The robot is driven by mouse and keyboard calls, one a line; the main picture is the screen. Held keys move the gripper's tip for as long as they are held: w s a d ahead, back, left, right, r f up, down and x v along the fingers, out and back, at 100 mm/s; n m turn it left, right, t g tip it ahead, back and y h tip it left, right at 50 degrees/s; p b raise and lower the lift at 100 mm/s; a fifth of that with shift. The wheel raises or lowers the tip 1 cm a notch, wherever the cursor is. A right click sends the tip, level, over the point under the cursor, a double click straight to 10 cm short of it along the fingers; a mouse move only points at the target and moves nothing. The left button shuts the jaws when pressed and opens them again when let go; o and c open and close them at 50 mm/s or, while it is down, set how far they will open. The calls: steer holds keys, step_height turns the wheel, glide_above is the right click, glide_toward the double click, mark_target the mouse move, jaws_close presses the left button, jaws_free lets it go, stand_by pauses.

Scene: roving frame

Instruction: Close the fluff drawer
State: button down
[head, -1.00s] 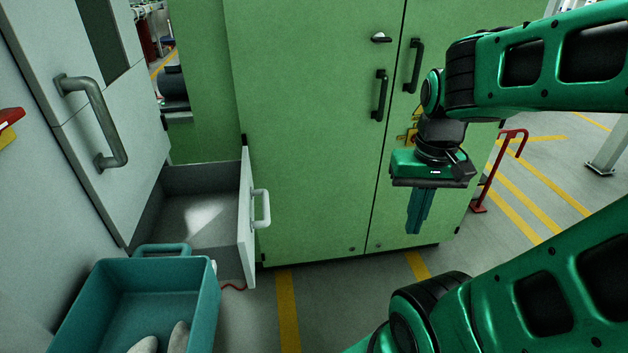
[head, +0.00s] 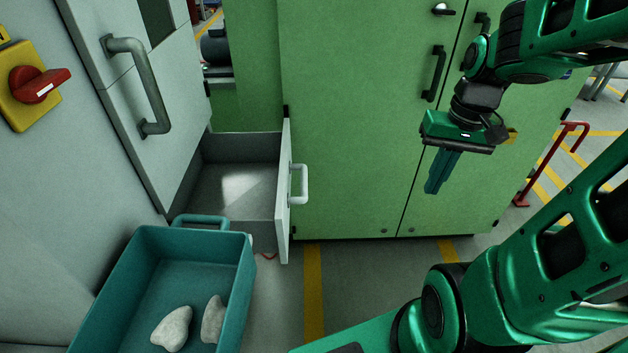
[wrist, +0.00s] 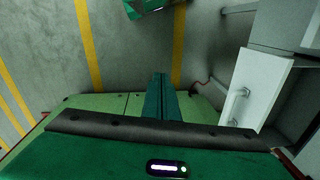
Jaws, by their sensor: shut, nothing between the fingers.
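The drawer (head: 283,199) stands pulled out from the grey-white cabinet at the left in the head view. Its inside looks empty, with a bright patch of light on the floor of it. A white handle (head: 299,184) is on its front, which faces right. The drawer front also shows at the right of the wrist view (wrist: 257,88), with its handle (wrist: 236,105). My gripper (head: 432,190) is shut and empty, pointing down in front of the green cabinet. It is well to the right of the drawer handle and touches nothing.
A teal bin (head: 130,285) with two pale stones (head: 172,328) stands in front of the drawer. A green cabinet (head: 350,120) stands behind the drawer and my gripper. A red switch (head: 40,86) is on the left wall. A red rail (head: 552,160) stands at the right. Striped floor lies between.

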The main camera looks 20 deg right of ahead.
steer(key=w+a+f+n+t+y, duration=0.1)
steer(key=w+a+f+y, duration=0.25)
steer(key=w, duration=0.65)
steer(key=w+a+f+n+t+y, duration=0.1)
steer(key=w+a+f+y, duration=0.25)
steer(key=w, duration=0.75)
steer(key=a+r+x, duration=0.1)
steer(key=x, duration=1.2)
steer(key=shift+w, duration=0.3)
